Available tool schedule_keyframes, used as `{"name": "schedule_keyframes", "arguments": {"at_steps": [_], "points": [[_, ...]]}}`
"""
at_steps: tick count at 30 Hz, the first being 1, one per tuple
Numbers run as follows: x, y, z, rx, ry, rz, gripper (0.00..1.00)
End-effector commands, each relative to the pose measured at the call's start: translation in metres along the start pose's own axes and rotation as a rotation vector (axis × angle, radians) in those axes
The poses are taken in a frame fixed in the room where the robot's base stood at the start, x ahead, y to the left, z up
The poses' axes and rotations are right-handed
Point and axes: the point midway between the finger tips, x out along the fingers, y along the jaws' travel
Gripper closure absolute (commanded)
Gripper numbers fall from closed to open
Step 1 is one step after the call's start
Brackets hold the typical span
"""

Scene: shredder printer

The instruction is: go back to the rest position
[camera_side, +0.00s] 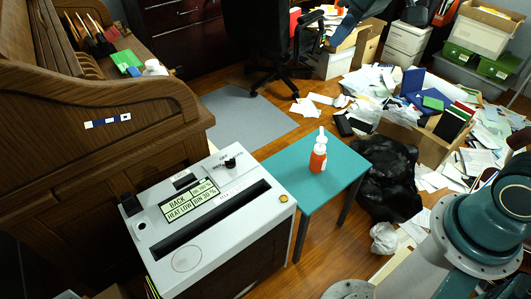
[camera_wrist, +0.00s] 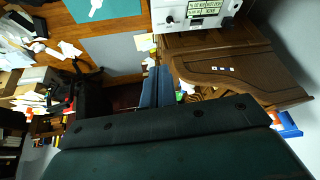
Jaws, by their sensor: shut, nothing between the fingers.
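My gripper (camera_wrist: 157,72) shows in the wrist view, with its two blue-grey fingers side by side, shut and empty. Its dark green body fills the lower part of that view. The fingers touch nothing that I can see. The white shredder printer (camera_side: 253,208) stands at the front left, upside down at the top of the wrist view (camera_wrist: 228,8). An orange bottle with a white top (camera_side: 318,157) stands upright on the teal table (camera_side: 345,163).
A wooden roll-top desk (camera_side: 70,130) stands left of the printer. A black bag (camera_side: 390,180) and scattered papers lie right of the table. An office chair (camera_side: 262,40) and a grey mat (camera_side: 245,115) are behind. Some clear wooden floor lies between the mat and the papers.

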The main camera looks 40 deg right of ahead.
Motion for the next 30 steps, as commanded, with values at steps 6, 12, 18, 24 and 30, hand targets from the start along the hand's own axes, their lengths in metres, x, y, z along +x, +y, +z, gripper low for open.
{"name": "schedule_keyframes", "arguments": {"at_steps": [6,12,18,24,30], "points": [[-0.033,-0.005,0.044,0.028,0.014,0.044,1.00],[-0.055,-0.007,0.087,0.058,0.025,0.082,1.00],[-0.069,-0.008,0.132,0.092,0.036,0.117,1.00],[-0.075,-0.007,0.171,0.123,0.046,0.144,1.00],[-0.076,-0.007,0.192,0.141,0.050,0.158,1.00]]}}
